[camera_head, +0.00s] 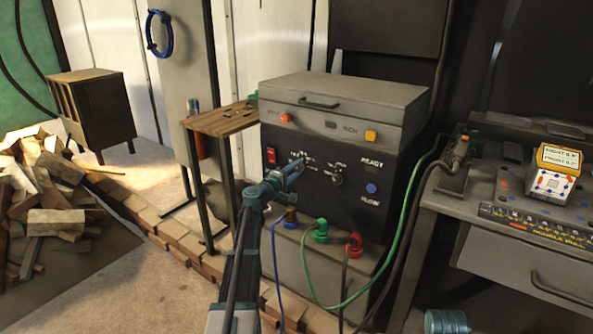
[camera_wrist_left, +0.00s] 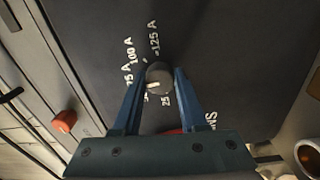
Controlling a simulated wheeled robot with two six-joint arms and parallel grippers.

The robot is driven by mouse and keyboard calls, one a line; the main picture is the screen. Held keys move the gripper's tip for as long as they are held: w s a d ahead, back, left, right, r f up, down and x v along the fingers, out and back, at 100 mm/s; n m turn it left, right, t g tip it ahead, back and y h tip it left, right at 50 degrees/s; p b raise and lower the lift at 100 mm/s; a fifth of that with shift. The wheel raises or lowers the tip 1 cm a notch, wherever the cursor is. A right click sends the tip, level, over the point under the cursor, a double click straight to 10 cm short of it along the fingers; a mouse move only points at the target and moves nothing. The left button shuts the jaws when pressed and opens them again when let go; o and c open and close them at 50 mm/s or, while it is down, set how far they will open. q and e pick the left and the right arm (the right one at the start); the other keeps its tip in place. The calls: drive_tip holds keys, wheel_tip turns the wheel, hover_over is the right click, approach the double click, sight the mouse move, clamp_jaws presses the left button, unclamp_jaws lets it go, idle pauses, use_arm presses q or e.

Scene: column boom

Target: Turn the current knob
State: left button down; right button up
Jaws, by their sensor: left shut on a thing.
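The current knob (camera_wrist_left: 159,76) is a small round dark grey knob with a short white mark on its lower left side in the left wrist view. Ampere labels ring it, with 75 A, 100 A and 125 A readable and the lower ones partly hidden. My left gripper (camera_head: 293,170) reaches the front panel of the dark power unit (camera_head: 358,208), and its blue fingers hide the knob in the head view. In the left wrist view the fingers stand on both sides of the knob, shut on it. My right gripper is not in view.
A second knob (camera_head: 337,178) sits right of my gripper, and a red switch (camera_head: 271,156) to its left. Blue, green and black cables hang below the panel. A wooden side table (camera_head: 222,120) stands left; a workbench (camera_head: 530,255) stands right.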

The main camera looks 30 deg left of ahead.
use_arm(q)
drive_tip(key=shift+m, duration=0.6)
drive_tip(key=shift+c, duration=2.2)
unclamp_jaws()
drive_tip(key=shift+s, duration=0.15)
drive_tip(key=s+a, duration=0.1)
drive_tip(key=s, duration=1.2)
drive_tip(key=shift+s+f, duration=0.2)
drive_tip(key=shift+s, duration=0.1)
drive_tip(key=shift+d, duration=0.1)
